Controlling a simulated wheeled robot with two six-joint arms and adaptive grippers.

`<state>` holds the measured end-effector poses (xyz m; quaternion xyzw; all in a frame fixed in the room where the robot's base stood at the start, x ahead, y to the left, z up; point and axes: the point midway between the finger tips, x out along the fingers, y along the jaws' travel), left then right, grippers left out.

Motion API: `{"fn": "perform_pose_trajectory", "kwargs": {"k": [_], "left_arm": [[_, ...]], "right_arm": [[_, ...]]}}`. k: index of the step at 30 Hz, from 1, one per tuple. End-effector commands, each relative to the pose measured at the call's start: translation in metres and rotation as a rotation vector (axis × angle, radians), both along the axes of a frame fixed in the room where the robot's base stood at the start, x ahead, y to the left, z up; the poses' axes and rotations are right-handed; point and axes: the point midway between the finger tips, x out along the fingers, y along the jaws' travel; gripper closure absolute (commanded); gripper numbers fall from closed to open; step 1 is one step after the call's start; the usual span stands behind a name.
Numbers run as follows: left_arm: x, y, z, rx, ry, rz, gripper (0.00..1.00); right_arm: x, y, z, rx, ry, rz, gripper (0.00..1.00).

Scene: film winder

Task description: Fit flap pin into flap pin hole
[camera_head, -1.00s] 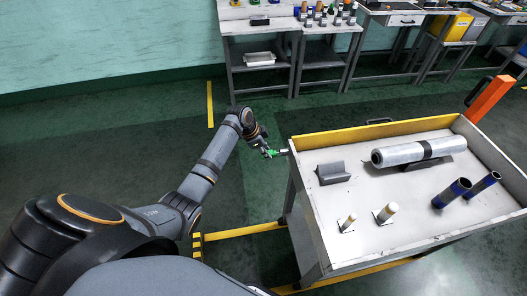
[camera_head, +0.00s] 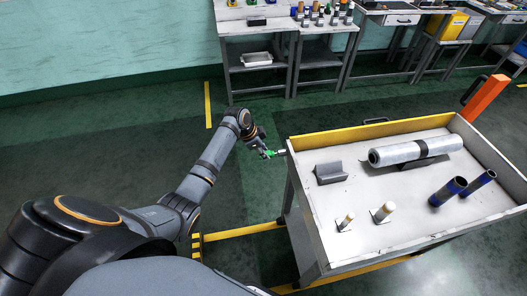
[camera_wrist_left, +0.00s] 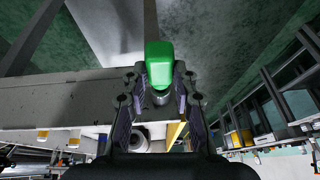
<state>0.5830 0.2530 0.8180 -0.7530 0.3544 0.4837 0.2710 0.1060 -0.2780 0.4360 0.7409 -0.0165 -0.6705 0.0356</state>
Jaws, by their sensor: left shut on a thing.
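My left gripper (camera_head: 264,152) is shut on the flap pin (camera_head: 268,154), which has a green handle. The pin is held just outside the left wall of the cart, near its far left corner. Its pale tip points right, towards the cart, and I cannot tell whether it touches. In the left wrist view the green handle (camera_wrist_left: 160,62) sticks out beyond the fingers (camera_wrist_left: 160,90), with a grey metal shank between them. The flap pin hole cannot be made out in either view. My right gripper is not in view.
The cart (camera_head: 300,215) has a yellow far edge (camera_head: 375,130). In it are a wrapped film roll (camera_head: 416,150), a grey block (camera_head: 330,173), two blue-ended tubes (camera_head: 448,192) and two pale-topped pegs (camera_head: 384,212). Workbenches (camera_head: 290,30) stand behind.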

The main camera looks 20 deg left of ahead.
Motion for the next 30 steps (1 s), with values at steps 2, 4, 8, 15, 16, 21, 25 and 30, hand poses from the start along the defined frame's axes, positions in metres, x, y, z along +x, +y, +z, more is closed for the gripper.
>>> {"fn": "perform_pose_trajectory", "kwargs": {"k": [2, 4, 8, 15, 16, 21, 25, 30], "left_arm": [[0.000, 0.000, 0.002, 0.000, 0.000, 0.000, 1.00], [0.000, 0.000, 0.002, -0.001, -0.001, 0.000, 1.00], [0.000, 0.000, 0.001, 0.000, -0.001, 0.000, 1.00], [0.003, -0.003, 0.000, -0.001, -0.001, 0.000, 1.00], [0.003, -0.004, 0.000, 0.000, 0.000, 0.000, 1.00], [0.007, -0.009, 0.001, 0.000, -0.001, 0.000, 1.00], [0.009, -0.011, 0.001, 0.000, -0.001, 0.000, 0.67], [0.009, -0.011, 0.001, -0.001, -0.001, 0.000, 0.46]], "right_arm": [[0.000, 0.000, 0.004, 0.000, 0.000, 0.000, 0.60], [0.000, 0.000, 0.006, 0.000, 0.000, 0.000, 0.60], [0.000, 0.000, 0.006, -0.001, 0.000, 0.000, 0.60], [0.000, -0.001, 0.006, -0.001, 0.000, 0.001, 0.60], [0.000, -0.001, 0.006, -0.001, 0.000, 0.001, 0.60], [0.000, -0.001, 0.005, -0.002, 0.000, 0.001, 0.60], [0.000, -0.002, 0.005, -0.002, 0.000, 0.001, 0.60], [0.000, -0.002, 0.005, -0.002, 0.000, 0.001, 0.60]]}}
